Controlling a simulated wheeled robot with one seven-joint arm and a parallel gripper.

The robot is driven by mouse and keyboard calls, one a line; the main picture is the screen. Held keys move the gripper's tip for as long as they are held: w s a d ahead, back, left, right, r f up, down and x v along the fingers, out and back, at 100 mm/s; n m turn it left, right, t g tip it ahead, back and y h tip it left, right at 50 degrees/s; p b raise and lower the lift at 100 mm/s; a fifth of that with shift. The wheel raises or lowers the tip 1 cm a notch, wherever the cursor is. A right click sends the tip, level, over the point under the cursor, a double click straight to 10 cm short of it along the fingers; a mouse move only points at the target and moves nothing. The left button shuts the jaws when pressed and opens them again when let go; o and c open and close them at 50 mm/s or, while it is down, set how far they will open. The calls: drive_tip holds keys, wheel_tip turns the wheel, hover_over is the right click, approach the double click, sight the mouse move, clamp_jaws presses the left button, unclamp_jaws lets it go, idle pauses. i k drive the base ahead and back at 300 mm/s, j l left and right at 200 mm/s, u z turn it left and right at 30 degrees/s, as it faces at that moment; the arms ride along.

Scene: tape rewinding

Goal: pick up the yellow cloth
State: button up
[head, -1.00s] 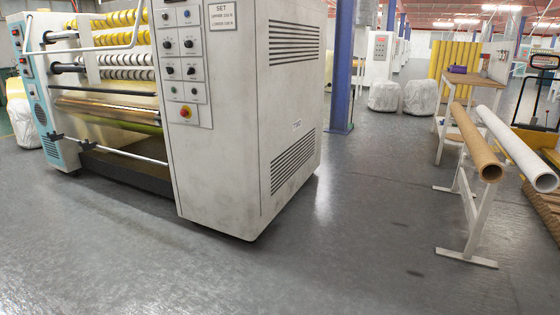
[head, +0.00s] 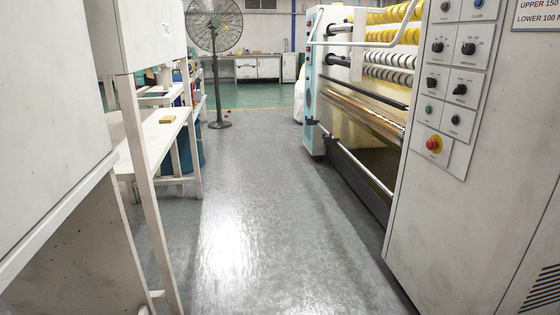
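A small yellow block-like thing (head: 168,119), which may be the yellow cloth, lies on a white table (head: 150,140) at the left in the head view. It is small in the picture, and I cannot tell whether it is folded cloth. My gripper is not in view.
A large machine with a control panel (head: 455,90) and rollers (head: 390,60) stands on the right. White cabinets (head: 50,120) stand close on the left. A standing fan (head: 214,30) is further back. The grey floor aisle (head: 230,230) between them is clear.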

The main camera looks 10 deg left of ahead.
sight(166, 118)
drive_tip(key=i+j+u, duration=0.25)
drive_tip(key=i+u, duration=0.15)
drive_tip(key=i, duration=0.7)
drive_tip(key=i+l+u, duration=0.15)
drive_tip(key=i+u, duration=0.2)
drive_tip(key=i, duration=0.8)
